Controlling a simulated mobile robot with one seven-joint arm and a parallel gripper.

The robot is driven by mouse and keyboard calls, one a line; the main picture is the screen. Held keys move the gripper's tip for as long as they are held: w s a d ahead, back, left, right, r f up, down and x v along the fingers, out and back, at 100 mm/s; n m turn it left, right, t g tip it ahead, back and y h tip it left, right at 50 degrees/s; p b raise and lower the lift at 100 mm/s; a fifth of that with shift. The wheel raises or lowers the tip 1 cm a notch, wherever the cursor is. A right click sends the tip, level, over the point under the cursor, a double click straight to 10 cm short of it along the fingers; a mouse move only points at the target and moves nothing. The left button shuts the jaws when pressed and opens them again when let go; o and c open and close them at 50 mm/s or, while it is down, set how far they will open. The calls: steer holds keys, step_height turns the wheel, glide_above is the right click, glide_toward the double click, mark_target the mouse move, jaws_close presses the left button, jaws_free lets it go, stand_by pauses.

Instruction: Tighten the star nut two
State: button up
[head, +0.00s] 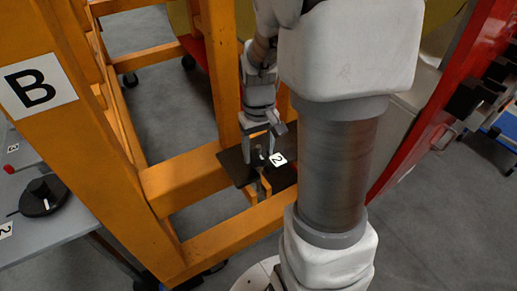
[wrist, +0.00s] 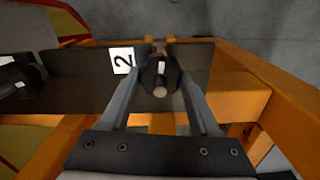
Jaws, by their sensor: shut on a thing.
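Star nut two (wrist: 160,72) is a dark knob with a pale bolt end at its middle, just right of a white label marked 2 (wrist: 123,60) in the wrist view. It sits on a dark plate (wrist: 85,75) fixed to the orange frame. My gripper (wrist: 158,60) has a finger on each side of the nut and is shut on it. In the head view my gripper (head: 259,152) points down at the dark plate (head: 236,165), with the label (head: 278,160) to its right. The nut is mostly hidden there.
The orange frame (head: 190,180) has posts and beams close around my gripper. Another dark knob (wrist: 20,78) shows at the left of the wrist view. A grey table (head: 60,225) with a dark round object (head: 42,197) stands at left. A red beam (head: 430,105) is at right.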

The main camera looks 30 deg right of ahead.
steer(key=m, duration=0.3)
steer(key=shift+m, duration=0.4)
steer(key=m+p, duration=0.1)
steer(key=m, duration=0.2)
steer(key=shift+r+m, duration=0.1)
steer(key=shift+m, duration=0.2)
steer(key=m+p, duration=0.1)
steer(key=m, duration=0.2)
steer(key=shift+m, duration=0.3)
steer(key=shift+m+p, duration=0.75)
steer(key=shift+m, duration=0.85)
steer(key=o, duration=1.4)
step_height(320, 180, up, 17)
steer(key=shift+r+p, duration=0.15)
steer(key=shift+p, duration=0.6)
